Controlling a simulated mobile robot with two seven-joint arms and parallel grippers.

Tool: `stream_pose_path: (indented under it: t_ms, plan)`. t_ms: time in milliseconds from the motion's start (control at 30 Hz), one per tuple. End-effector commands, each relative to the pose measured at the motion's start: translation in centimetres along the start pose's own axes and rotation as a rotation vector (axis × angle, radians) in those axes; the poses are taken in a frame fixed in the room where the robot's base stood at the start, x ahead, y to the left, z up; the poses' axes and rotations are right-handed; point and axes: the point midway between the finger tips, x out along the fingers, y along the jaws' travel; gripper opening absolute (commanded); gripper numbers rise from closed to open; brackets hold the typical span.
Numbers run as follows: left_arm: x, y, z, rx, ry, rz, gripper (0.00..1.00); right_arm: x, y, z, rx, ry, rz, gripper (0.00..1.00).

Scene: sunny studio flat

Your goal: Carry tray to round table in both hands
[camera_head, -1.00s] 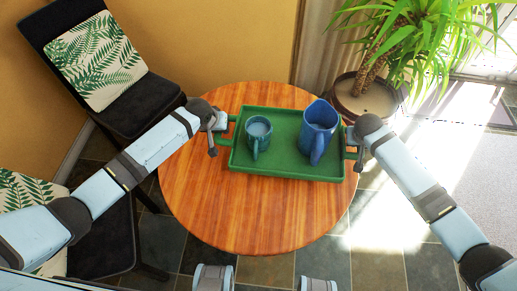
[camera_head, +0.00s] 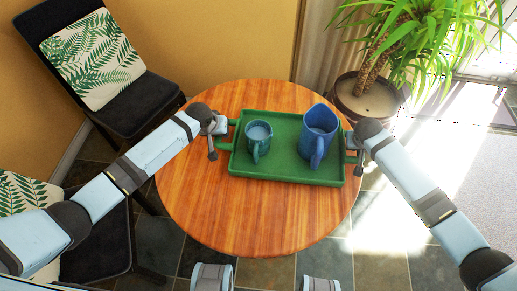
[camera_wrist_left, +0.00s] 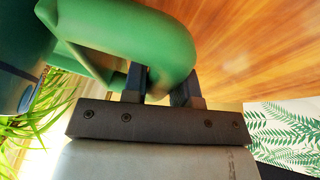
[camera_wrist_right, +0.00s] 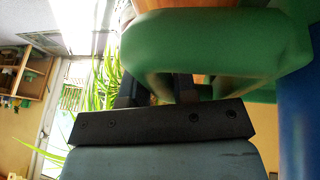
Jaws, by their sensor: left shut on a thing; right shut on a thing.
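The green tray (camera_head: 285,172) is over the right half of the round wooden table (camera_head: 220,220), roughly level. I cannot tell whether it touches the tabletop. My left gripper (camera_head: 217,139) is shut on the tray's left handle; the handle (camera_wrist_left: 165,45) passes between the fingers in the left wrist view. My right gripper (camera_head: 352,147) is shut on the right handle, and this handle (camera_wrist_right: 215,45) also shows in the right wrist view.
A black chair (camera_head: 140,105) with a leaf-print cushion (camera_head: 92,60) stands at the back left, a second chair (camera_head: 100,245) at the lower left. A potted plant (camera_head: 368,98) stands behind the table at the right. The table's left and front are bare.

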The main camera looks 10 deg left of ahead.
Motion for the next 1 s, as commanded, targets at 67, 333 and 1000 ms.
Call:
stream_pose_path:
  t_ms: [67, 333, 1000]
  plan:
    - [0.4, -0.1, 0.0, -0.001, 0.004, 0.000, 0.00, 0.5, 0.0, 0.1, 0.001, 0.003, 0.001, 0.00]
    - [1.0, -0.3, 0.4, -0.001, 0.000, -0.002, 0.52, 1.0, -0.1, 0.4, 0.000, -0.001, 0.001, 0.52]
    - [-5.5, -0.3, 0.4, 0.001, 0.004, 0.000, 0.52, 1.0, -0.2, 0.4, 0.000, 0.000, 0.000, 0.52]
